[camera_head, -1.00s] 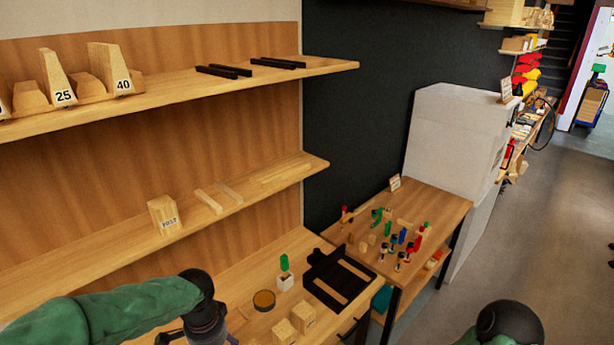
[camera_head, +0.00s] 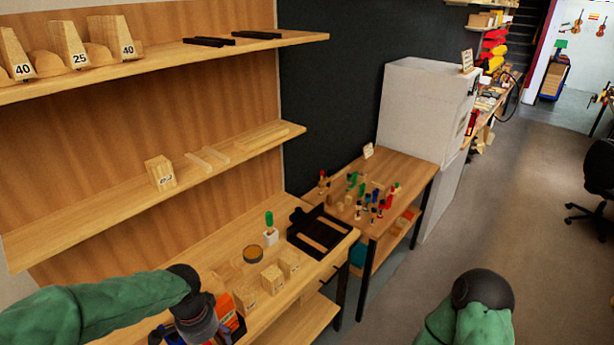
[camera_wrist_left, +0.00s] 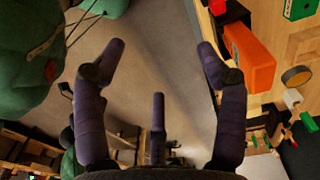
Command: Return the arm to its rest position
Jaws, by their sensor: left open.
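My left arm comes in at the lower left of the head view, and its gripper (camera_head: 190,325) hangs over the near end of the wooden bench, its fingers mostly hidden. In the left wrist view the left gripper (camera_wrist_left: 160,62) has its purple fingers spread, with nothing between them but grey floor. My right arm (camera_head: 480,300) shows as a green sleeve with a dark joint at the lower right of the head view, over the floor. The right gripper is out of view.
An orange item (camera_head: 224,308) lies near the left gripper; it also shows in the wrist view (camera_wrist_left: 248,58). The bench holds wooden blocks (camera_head: 272,280), a round tin (camera_head: 253,254) and a black tray (camera_head: 320,232). A shelf (camera_head: 110,212) runs above.

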